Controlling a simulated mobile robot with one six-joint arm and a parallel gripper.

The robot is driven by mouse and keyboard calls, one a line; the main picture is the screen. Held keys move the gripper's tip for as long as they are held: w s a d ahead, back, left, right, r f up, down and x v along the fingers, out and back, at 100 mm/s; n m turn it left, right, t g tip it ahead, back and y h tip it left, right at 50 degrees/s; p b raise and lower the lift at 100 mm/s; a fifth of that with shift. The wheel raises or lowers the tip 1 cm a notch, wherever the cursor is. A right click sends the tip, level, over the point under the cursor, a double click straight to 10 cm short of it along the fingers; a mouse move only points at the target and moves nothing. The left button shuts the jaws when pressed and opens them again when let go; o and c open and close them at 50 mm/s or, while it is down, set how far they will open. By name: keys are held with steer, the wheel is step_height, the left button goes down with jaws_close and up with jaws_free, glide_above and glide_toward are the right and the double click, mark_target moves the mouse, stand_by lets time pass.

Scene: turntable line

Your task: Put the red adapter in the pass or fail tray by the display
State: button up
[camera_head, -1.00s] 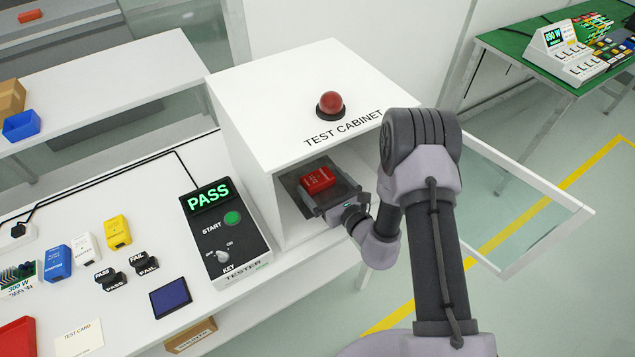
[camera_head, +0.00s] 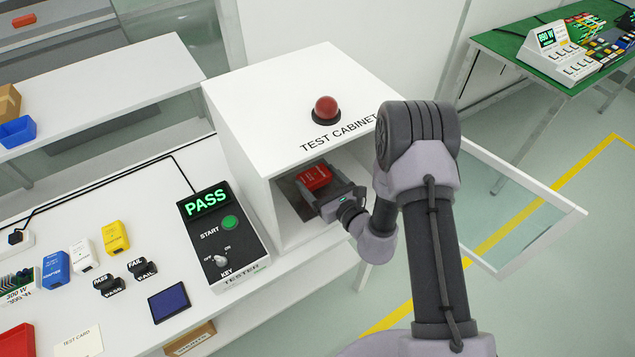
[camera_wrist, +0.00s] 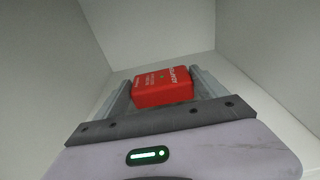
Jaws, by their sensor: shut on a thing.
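The red adapter (camera_head: 314,177) is inside the white test cabinet (camera_head: 241,130), whose door stands open. My gripper (camera_head: 318,186) reaches in through the front opening and is shut on the adapter. In the wrist view the red adapter (camera_wrist: 162,87) sits between the two grey fingers of my gripper (camera_wrist: 164,84), with cabinet walls around it. The tester display (camera_head: 207,202) reads PASS in green. No pass or fail tray can be made out clearly; a red tray (camera_head: 15,342) is cut off at the lower left edge.
Blue (camera_head: 55,268), white (camera_head: 83,254) and yellow (camera_head: 115,238) adapters stand on the bench left of the tester. Small PASS/FAIL blocks (camera_head: 109,285) and a dark blue pad (camera_head: 168,304) lie in front. The open cabinet door (camera_head: 535,246) extends to the right of my arm.

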step_height(320, 180, up, 8)
steer(key=shift+f+p, duration=0.25)
steer(key=shift+p, duration=0.8)
steer(key=shift+d+r, duration=0.1)
steer(key=shift+d, duration=0.1)
steer(key=s+d+n+g+y+b, duration=0.2)
steer(key=s+d, duration=0.2)
steer(key=d, duration=0.3)
steer(key=s+d+r+n+g+y+b, duration=0.1)
steer(key=s+d+n+g+y+b, duration=0.1)
steer(key=s+d, duration=0.3)
steer(key=d, duration=0.3)
steer(key=shift+s, duration=0.15)
steer(key=m+t+h+p, duration=0.4)
glide_above(319, 180)
steer(key=shift+a+f, duration=0.15)
steer(key=shift+f, duration=0.4)
